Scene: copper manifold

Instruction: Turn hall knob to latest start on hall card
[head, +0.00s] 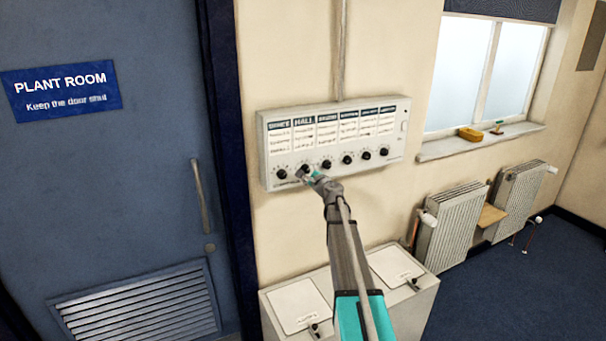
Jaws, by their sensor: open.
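A white control panel (390,148) hangs on the cream wall, with a row of several labelled cards above a row of black knobs. The hall card (303,135) is second from the left; its heading reads HALL, but its lines are too small to read. The hall knob (304,168) sits below that card, partly hidden by my gripper. My gripper (308,174) is open at the panel's lower left, at or just in front of the hall knob. I cannot tell whether the fingers touch it or where the knob points.
Another black knob (282,174) is close on the left, and one (327,164) on the right. A white cabinet (412,300) stands below the panel. A blue plant room door (130,190) is at left; radiators (455,225) and a window sill (480,140) are at right.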

